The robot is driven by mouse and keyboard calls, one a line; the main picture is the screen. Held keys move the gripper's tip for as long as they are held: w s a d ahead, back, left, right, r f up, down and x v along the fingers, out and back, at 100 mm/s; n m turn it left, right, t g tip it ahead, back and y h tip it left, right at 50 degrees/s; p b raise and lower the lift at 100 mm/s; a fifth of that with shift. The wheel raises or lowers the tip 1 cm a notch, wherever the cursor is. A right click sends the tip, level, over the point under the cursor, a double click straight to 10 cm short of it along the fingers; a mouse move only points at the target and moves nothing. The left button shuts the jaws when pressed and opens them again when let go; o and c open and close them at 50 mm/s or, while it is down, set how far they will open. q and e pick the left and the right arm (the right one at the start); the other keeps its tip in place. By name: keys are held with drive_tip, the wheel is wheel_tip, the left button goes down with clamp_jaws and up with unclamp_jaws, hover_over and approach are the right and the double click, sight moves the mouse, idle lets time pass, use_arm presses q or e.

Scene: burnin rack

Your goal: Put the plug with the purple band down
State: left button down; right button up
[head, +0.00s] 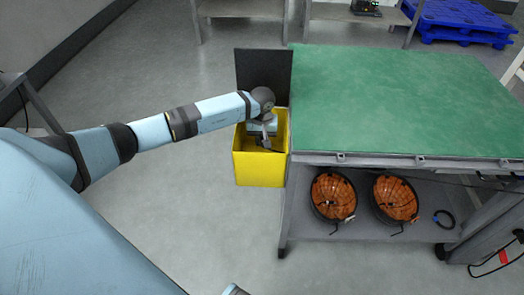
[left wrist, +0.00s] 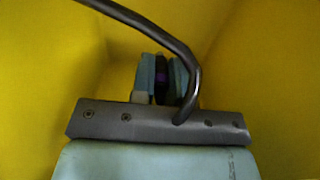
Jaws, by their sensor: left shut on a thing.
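My left gripper (head: 265,140) reaches down into the yellow bin (head: 258,173) beside the green-topped bench. In the left wrist view its two fingers (left wrist: 161,82) are shut on a dark plug with a purple band (left wrist: 160,76). Yellow walls surround the fingers in that view. The plug is mostly hidden between the fingers, and I cannot tell whether it touches the bin floor. A dark cable (left wrist: 172,42) arches across the wrist view in front of the gripper.
The green bench top (head: 400,100) is clear. A dark panel (head: 263,72) stands behind the bin. Two black baskets with orange contents (head: 333,196) (head: 395,198) and a black cable coil (head: 444,219) sit on the lower shelf. A blue pallet (head: 465,22) lies at the back right.

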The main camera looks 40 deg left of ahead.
use_arm(q)
wheel_tip(320, 180, down, 4)
drive_tip(key=shift+f+b, duration=0.1)
drive_tip(key=shift+b, duration=0.2)
drive_tip(key=shift+f, duration=0.2)
drive_tip(key=c, duration=1.1)
unclamp_jaws()
wheel_tip(320, 180, up, 12)
drive_tip(key=shift+r+p, duration=0.15)
drive_tip(key=shift+p, duration=0.75)
use_arm(e)
drive_tip(key=shift+d+r, duration=0.1)
drive_tip(key=shift+d, duration=0.05)
